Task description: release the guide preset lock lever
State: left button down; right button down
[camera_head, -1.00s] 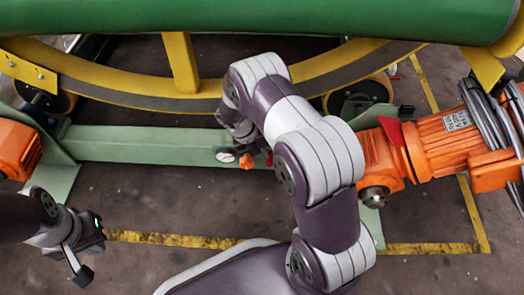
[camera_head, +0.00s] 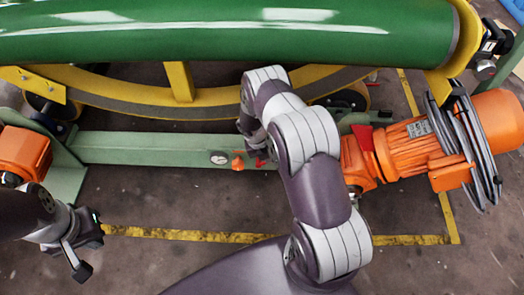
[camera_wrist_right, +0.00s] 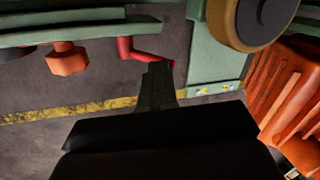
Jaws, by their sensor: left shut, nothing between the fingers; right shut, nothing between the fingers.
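A small red lever (camera_head: 260,162) sits on the green beam (camera_head: 145,149), right of an orange knob (camera_head: 238,162). The right wrist view shows the red lever (camera_wrist_right: 137,48), bent, just beyond my right gripper (camera_wrist_right: 158,72), with the orange knob (camera_wrist_right: 67,60) to its left. My right gripper is shut and empty; its tip appears close to the lever's lower end, but I cannot tell if they touch. In the head view my right arm hides most of that gripper. My left gripper (camera_head: 80,262) is shut and empty at the lower left, away from the lever.
A round gauge (camera_head: 219,158) is left of the knob. An orange motor (camera_head: 405,150) with cables stands right of the beam, and another orange unit (camera_head: 25,152) at its left end. A yellow ring (camera_head: 180,82) and green cylinder (camera_head: 220,35) lie behind. Floor in front is open.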

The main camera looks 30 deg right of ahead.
jog(key=shift+s+d+f+p, duration=0.45)
jog(key=shift+s+d+p, duration=0.1)
jog(key=shift+d, duration=0.2)
jog(key=shift+s+d+f, duration=0.25)
jog(key=shift+s, duration=0.05)
jog(key=w+a+r+p, duration=0.1)
jog(key=w+a+p, duration=0.2)
jog(key=a, duration=0.9)
jog(key=shift+w+a+r+p, duration=0.2)
jog(key=shift+a+r+p, duration=0.05)
jog(key=shift+p, duration=0.5)
